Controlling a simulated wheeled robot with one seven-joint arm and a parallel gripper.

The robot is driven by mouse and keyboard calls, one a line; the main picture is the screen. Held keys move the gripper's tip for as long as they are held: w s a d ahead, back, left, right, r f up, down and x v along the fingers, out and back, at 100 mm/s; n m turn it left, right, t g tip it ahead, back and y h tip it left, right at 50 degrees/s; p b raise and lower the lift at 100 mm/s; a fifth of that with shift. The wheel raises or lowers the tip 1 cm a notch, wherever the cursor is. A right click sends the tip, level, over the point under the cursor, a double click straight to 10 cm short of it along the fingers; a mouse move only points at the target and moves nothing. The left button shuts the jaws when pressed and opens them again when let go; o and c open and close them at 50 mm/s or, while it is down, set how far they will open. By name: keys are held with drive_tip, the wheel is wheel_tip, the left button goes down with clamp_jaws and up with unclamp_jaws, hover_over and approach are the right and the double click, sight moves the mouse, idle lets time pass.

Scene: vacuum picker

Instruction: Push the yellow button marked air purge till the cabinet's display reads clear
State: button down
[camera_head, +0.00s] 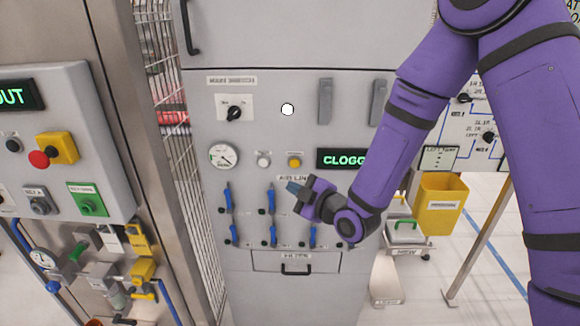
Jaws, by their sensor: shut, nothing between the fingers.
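The yellow button (294,163) sits on the grey cabinet (290,70), right of a pale button (263,160) and a round gauge (223,156). Its marking is too small to read. The cabinet's display (341,159) is black with green letters that read "CLOGG", and its right end is hidden behind my purple arm.
A black rotary switch (234,113) is above the gauge. A second panel (65,130) with a red button (39,159) stands at left. A yellow bin (440,206) is at right.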

sight(295, 163)
drive_tip(key=shift+s+a+f, duration=0.1)
drive_tip(key=shift+a, duration=0.05)
drive_tip(key=shift+w, duration=4.4)
drive_tip(key=shift+w, duration=0.2)
drive_tip(key=shift+w+d, duration=0.2)
drive_tip(key=shift+w, duration=0.35)
drive_tip(key=shift+s, duration=0.75)
